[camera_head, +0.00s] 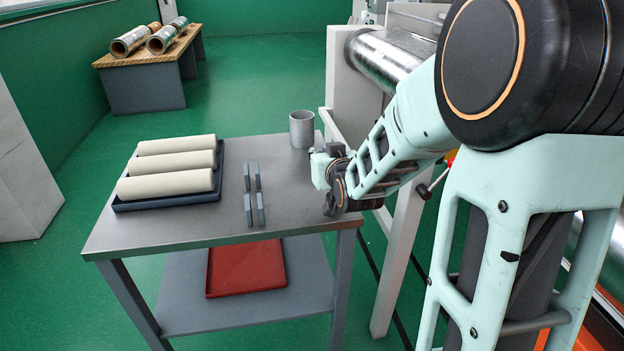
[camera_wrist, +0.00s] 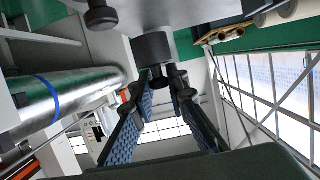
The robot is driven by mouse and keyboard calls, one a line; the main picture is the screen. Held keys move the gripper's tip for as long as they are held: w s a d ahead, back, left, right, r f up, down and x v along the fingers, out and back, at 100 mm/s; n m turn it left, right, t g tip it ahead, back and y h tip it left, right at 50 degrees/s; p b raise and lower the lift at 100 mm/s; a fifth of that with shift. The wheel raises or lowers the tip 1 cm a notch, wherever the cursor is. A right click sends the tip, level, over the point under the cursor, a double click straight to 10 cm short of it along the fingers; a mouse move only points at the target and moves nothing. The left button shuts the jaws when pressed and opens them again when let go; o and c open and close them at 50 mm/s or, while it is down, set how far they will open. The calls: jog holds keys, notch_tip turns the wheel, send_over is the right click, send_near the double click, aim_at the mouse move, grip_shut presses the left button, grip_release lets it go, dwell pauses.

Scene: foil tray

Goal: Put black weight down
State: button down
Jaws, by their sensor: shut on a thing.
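In the wrist view, which shows the scene upside down, my gripper (camera_wrist: 166,80) is shut on the narrow knob of a black weight (camera_wrist: 152,47), a short dark cylinder. The weight is upright with its body toward the grey table (camera_wrist: 128,14). I cannot tell whether its base touches the top. In the head view my gripper (camera_head: 328,178) is low at the right edge of the table (camera_head: 200,240). The held weight cannot be told apart from the dark wrist parts there.
A second dark knobbed piece (camera_wrist: 101,17) is beside it in the wrist view. On the table stand a grey cup (camera_head: 302,129), several grey bars (camera_head: 248,210), and a dark blue tray (camera_head: 165,203) with three cream rolls. A red tray (camera_head: 246,269) lies on the lower shelf. A machine roller (camera_head: 385,60) is behind.

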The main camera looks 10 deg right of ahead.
jog(key=shift+w+a+f, duration=0.2)
jog(key=shift+a+f, duration=0.3)
jog(key=shift+f, duration=0.1)
jog(key=shift+w+a+f, duration=0.15)
jog(key=shift+a+f, duration=0.35)
jog(key=shift+f, duration=0.1)
jog(key=shift+f+b, duration=0.5)
jog(key=shift+f, duration=1.05)
jog(key=shift+f, duration=0.15)
jog(key=c, duration=1.9)
grip_release()
